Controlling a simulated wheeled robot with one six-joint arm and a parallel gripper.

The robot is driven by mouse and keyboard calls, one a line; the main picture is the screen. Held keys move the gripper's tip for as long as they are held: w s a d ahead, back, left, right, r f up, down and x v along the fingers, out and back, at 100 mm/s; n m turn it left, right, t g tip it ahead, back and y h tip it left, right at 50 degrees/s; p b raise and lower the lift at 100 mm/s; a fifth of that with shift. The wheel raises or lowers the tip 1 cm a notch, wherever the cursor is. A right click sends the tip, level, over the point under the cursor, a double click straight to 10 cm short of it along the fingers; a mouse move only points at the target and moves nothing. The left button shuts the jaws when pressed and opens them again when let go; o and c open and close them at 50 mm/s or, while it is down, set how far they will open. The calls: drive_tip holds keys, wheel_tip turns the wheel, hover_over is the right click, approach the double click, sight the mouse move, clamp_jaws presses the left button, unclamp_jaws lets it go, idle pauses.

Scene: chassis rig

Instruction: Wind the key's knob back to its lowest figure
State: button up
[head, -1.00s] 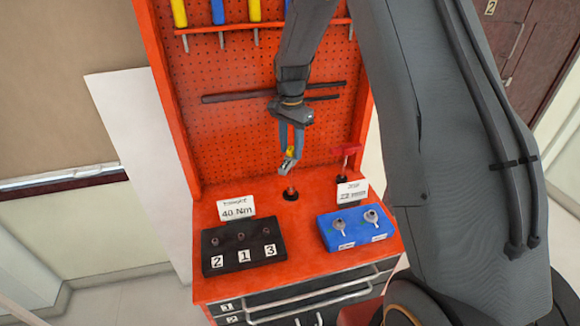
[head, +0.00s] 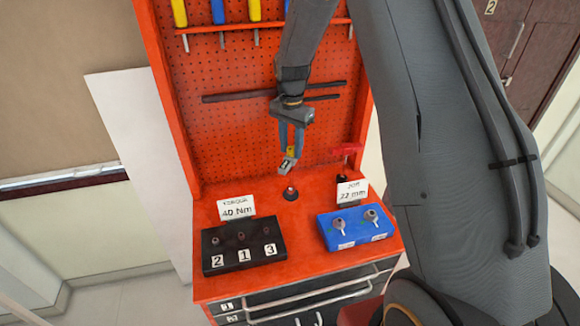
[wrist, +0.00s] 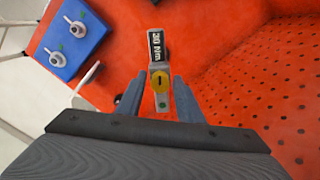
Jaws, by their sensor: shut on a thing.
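The key (head: 288,163) is a short grey tool. It hangs in my gripper (head: 290,155) above the back of the red bench top. In the wrist view the key (wrist: 162,103) lies between the two blue-grey fingers of my gripper (wrist: 159,76), which are shut on it. Its yellow knob (wrist: 161,82) shows between the fingertips, with a dark mark on its face. A black display (wrist: 156,46) at the key's far end seems to read 30 Nm, though the first digit is not certain. A green dot sits at the near end.
A card reading 40 Nm (head: 237,207) stands behind a black block (head: 243,257) numbered 2, 1, 3. A second card (head: 352,192) stands behind a blue tray (head: 354,240) with two metal pieces. A dark round fitting (head: 291,193) lies below the key. The pegboard (head: 235,130) rises close behind.

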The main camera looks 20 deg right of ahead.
drive_tip(key=n, duration=0.6)
drive_tip(key=shift+c, duration=0.7)
drive_tip(key=shift+o, duration=0.9)
drive_tip(key=n, duration=0.3)
drive_tip(key=o, duration=0.3)
drive_tip(key=m, duration=0.5)
drive_tip(key=shift+m+p, duration=0.3)
drive_tip(key=shift+p, duration=0.1)
drive_tip(key=m, duration=0.5)
drive_tip(key=shift+o, duration=0.2)
